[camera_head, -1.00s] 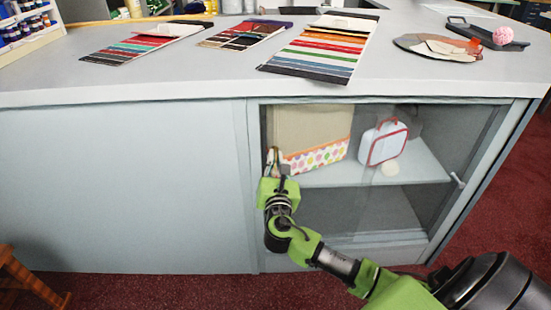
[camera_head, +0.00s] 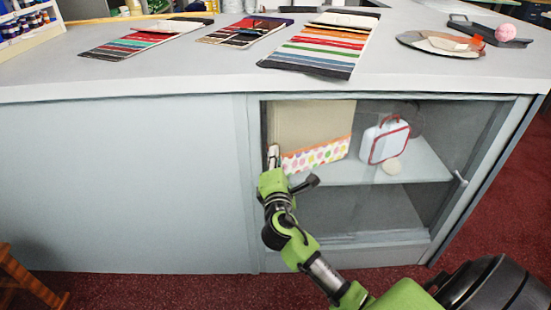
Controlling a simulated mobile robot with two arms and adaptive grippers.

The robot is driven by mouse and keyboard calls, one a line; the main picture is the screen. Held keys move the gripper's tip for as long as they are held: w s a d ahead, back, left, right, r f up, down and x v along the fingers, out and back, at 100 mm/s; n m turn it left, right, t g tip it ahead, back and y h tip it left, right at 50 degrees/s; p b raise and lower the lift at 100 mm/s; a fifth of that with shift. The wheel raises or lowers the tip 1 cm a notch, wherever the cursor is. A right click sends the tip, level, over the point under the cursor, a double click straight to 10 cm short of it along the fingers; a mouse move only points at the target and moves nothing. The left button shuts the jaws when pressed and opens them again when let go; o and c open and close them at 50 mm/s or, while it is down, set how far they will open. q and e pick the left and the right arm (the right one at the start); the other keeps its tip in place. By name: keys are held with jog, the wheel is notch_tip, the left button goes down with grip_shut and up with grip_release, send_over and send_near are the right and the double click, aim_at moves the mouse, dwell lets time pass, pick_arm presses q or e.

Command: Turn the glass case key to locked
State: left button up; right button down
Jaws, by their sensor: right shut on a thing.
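The glass case (camera_head: 390,215) is set in the front of the grey counter, behind a glass door. My right gripper (camera_head: 274,160) is at the left edge of the glass, next to the frame post. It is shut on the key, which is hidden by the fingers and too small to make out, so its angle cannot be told. A small pale handle or knob (camera_head: 460,178) sits on the right edge of the case. My left gripper is out of view.
Behind the glass, a shelf (camera_head: 425,168) holds a beige box with a dotted band (camera_head: 318,153) and a white case with red trim (camera_head: 385,141). Fabric swatch cards (camera_head: 318,50) lie on the countertop. A wooden stool (camera_head: 25,278) stands at lower left.

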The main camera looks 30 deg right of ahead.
jog(key=shift+m+b, duration=0.7)
jog(key=shift+m, duration=1.5)
jog(key=c, duration=2.3)
grip_release()
jog(key=v, duration=1.2)
jog(key=shift+f, duration=0.1)
